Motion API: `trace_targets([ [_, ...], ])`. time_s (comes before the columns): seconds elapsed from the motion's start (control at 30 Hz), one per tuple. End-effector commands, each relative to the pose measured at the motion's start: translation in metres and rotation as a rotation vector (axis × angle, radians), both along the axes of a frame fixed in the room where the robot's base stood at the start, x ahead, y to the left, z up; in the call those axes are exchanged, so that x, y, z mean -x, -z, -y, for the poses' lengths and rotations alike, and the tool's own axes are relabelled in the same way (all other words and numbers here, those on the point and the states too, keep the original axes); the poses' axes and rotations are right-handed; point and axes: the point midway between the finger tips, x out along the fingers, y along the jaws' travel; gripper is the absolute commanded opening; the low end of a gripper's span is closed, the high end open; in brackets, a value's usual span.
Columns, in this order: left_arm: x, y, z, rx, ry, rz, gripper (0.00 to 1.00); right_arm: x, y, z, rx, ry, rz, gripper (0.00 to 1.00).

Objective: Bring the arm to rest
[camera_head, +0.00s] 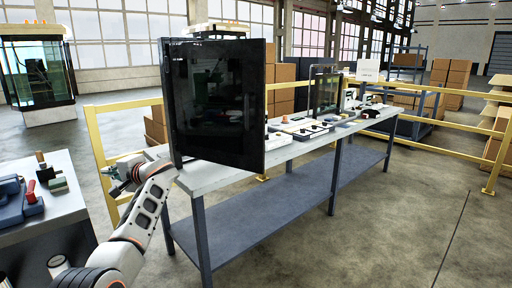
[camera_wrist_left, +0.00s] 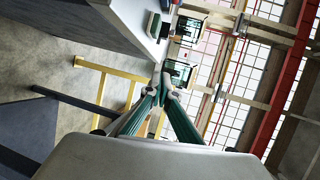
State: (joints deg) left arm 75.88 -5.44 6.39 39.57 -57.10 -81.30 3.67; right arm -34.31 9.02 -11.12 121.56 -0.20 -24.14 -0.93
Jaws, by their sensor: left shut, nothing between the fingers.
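My left arm (camera_head: 145,215) comes up from the lower left of the head view, white and grey with orange rings. My left gripper (camera_head: 117,184) is at its far end, beside the left end of the long workbench and left of the dark panel. In the left wrist view the two green fingers of the left gripper (camera_wrist_left: 164,88) meet at their tips, shut and empty. My right gripper is not in view.
A dark upright panel (camera_head: 215,105) stands at the near end of the long workbench (camera_head: 190,183). A side table (camera_head: 65,203) with tools is at the left. A yellow railing (camera_head: 97,150) runs behind the bench. The floor at right is clear.

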Motion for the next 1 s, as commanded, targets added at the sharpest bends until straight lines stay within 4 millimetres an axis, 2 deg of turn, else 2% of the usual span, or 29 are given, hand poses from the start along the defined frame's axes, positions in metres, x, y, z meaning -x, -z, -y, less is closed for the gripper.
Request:
trace_targets([
  [0.03,0.0,0.0,0.0,0.0,0.0,0.0,0.0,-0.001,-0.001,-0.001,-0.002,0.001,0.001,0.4],
  [0.37,0.018,0.098,0.003,0.115,0.095,0.016,0.0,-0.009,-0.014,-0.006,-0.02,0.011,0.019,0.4],
  [0.57,0.047,0.178,0.015,0.223,0.185,0.033,0.0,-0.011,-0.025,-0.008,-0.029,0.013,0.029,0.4],
  [0.8,0.108,0.275,0.048,0.394,0.317,0.066,0.0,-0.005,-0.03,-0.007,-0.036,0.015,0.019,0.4],
  [0.87,0.127,0.295,0.058,0.441,0.349,0.075,0.0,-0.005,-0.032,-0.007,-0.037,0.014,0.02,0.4],
  [1.0,0.178,0.337,0.087,0.557,0.422,0.094,0.0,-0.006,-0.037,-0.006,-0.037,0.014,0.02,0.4],
])
